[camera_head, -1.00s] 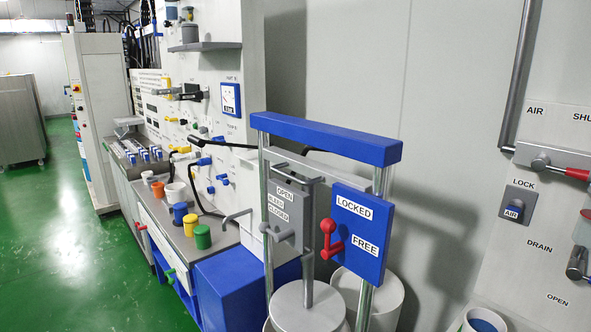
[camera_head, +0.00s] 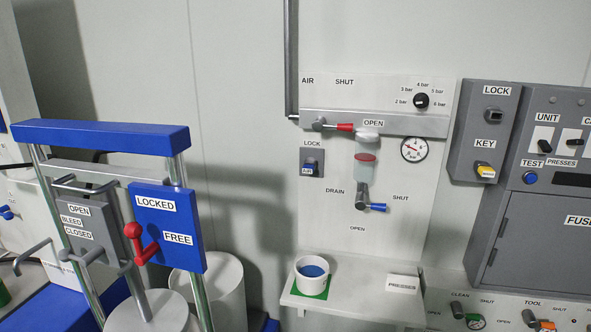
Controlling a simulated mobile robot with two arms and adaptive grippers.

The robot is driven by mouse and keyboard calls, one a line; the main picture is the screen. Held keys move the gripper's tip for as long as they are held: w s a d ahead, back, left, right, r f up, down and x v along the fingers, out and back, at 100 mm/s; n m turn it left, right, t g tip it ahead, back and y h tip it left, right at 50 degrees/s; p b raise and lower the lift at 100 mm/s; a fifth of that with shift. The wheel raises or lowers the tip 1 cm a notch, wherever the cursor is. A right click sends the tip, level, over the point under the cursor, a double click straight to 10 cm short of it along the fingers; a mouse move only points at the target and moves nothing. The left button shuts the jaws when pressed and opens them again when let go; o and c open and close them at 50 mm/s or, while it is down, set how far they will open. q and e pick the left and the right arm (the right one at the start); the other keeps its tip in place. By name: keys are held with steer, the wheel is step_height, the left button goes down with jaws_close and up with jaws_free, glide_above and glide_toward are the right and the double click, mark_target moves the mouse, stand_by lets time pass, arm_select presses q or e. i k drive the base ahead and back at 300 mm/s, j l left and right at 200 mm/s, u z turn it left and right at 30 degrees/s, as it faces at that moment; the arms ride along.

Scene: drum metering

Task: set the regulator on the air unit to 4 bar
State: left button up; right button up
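The air unit (camera_head: 325,235) is a pale panel on the wall in the middle of the head view. Its regulator (camera_head: 421,101) is a small black knob at the upper right, ringed by labels from 2 bar to 6 bar. The knob's pointer is too small to read surely. A round gauge (camera_head: 414,149) marked bar sits below it; its needle's reading cannot be made out. The red-handled air valve (camera_head: 338,126) lies level, its handle pointing right towards OPEN. Neither of my grippers is in view.
A blue-topped press frame (camera_head: 100,135) with a red lever (camera_head: 140,243) stands at the left. A shelf (camera_head: 350,306) below the unit bears a white cup (camera_head: 311,275) with blue contents. A grey cabinet (camera_head: 530,235) stands at the right. The drain valve (camera_head: 371,206) has a blue handle.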

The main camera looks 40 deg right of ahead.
mark_target(421, 101)
steer(key=z, duration=1.55)
steer(key=u, duration=0.85)
steer(key=l+u, duration=0.85)
steer(key=l, duration=0.15)
steer(key=k+l+u, duration=0.15)
steer(key=l+u, duration=0.3)
steer(key=k+l+u, duration=0.2)
steer(key=l+u, duration=0.25)
